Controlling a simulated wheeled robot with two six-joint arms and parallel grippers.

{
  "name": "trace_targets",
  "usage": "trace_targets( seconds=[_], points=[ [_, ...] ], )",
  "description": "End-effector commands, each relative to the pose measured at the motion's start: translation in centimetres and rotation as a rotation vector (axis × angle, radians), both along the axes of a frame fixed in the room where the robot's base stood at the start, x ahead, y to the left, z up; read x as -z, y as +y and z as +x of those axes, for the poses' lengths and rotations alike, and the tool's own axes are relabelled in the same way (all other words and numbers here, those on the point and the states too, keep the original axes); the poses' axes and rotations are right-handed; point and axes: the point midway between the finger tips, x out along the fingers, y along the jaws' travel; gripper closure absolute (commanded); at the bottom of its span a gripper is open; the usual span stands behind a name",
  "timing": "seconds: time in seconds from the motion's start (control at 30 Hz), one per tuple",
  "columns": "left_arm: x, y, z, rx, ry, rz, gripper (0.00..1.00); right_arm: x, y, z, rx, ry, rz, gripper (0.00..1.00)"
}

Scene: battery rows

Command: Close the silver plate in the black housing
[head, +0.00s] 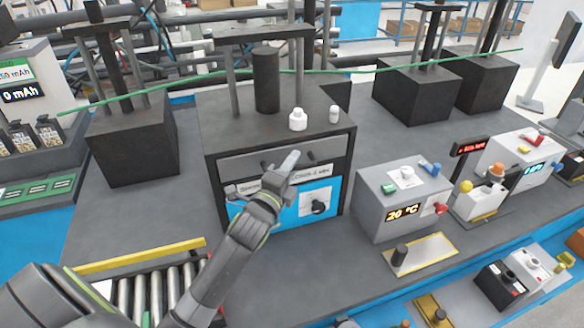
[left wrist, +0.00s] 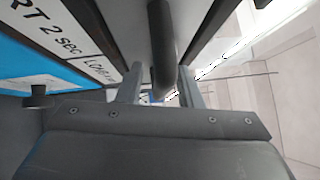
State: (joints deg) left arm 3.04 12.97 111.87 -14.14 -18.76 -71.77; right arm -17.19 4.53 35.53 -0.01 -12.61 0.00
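The black housing (head: 222,134) stands on the dark grey bench in the middle of the head view. The silver plate (head: 240,165) sits in its front, above the label strip and blue panel; how far it stands open is hard to tell. A dark bar handle (head: 312,156) on the plate is partly covered by my left gripper (head: 290,161), which is right at the front. In the left wrist view, the handle (left wrist: 160,45) runs between the two fingers of the left gripper (left wrist: 160,90), with narrow gaps beside it. My right gripper is not in view.
A blue panel with a black knob (head: 318,207) lies below the plate. White caps (head: 298,119) and a black cylinder (head: 266,80) stand on top. A grey temperature box (head: 376,213) is to the right. A roller tray (head: 150,290) is at the lower left.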

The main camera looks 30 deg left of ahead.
Motion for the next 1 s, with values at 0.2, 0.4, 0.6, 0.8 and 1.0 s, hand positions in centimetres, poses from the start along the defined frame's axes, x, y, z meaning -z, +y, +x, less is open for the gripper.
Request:
trace_targets(
  seconds=[0.2, 0.4, 0.6, 0.8, 1.0],
  points=[
    [0.0, 0.0, 0.0, 0.0, 0.001, -0.001, 0.66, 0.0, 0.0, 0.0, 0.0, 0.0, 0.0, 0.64],
    [0.3, -0.1, -0.8, 0.0, 0.0, -0.002, 0.66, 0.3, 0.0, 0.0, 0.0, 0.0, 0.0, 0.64],
    [1.0, -0.2, -4.1, 0.0, 0.003, -0.002, 0.66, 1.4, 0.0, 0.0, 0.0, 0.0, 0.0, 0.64],
    [1.6, -0.4, -8.5, 0.0, 0.002, -0.003, 0.66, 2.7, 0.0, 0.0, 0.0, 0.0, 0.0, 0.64],
    [2.2, -0.5, -12.6, -0.001, 0.004, -0.002, 0.66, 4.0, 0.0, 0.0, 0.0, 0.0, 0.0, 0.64]
  ],
)
